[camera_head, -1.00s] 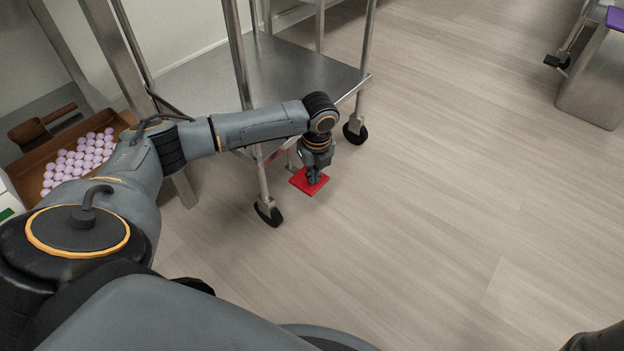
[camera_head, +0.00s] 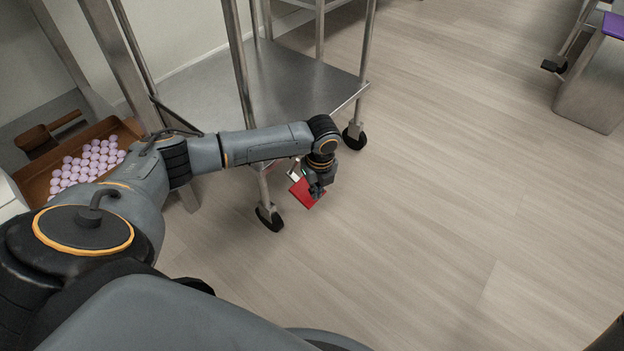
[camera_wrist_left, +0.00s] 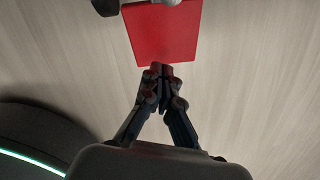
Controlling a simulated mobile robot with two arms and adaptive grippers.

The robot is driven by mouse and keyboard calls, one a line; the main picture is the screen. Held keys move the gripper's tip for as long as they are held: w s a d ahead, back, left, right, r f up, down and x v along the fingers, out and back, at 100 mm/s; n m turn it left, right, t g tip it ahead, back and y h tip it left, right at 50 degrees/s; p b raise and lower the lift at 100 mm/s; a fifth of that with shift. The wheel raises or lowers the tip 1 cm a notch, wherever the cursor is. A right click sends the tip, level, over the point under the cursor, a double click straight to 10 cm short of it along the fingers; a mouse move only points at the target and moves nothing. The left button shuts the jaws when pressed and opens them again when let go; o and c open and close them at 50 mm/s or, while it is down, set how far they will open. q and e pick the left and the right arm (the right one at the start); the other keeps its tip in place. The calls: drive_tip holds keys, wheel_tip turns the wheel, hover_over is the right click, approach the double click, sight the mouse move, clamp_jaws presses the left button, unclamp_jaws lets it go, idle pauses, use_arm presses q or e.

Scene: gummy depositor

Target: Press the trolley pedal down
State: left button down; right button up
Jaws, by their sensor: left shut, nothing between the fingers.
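The red trolley pedal (camera_head: 304,194) sticks out low from the front of the steel trolley (camera_head: 300,78). In the head view it is tilted, its outer edge sloping down. My left gripper (camera_head: 316,192) is at the pedal and hides part of it. In the left wrist view the red pedal (camera_wrist_left: 165,30) fills the top middle. The shut, empty fingertips of my left gripper (camera_wrist_left: 161,72) are at its near edge, and I cannot tell for sure whether they touch it. The right gripper is not seen.
The trolley's black casters (camera_head: 269,217) stand on the wood-look floor, one close to the pedal's left. The floor (camera_head: 450,200) to the right is clear up to a metal unit (camera_head: 592,85).

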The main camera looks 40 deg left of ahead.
use_arm(q)
drive_tip(key=shift+s+d+r+p, duration=0.25)
drive_tip(key=shift+s+d+p, duration=0.15)
drive_tip(key=shift+d, duration=0.2)
wheel_tip(320, 180, up, 12)
drive_tip(key=d, duration=0.1)
drive_tip(key=shift+s, duration=0.2)
drive_tip(key=shift+d, duration=0.1)
idle(0.4)
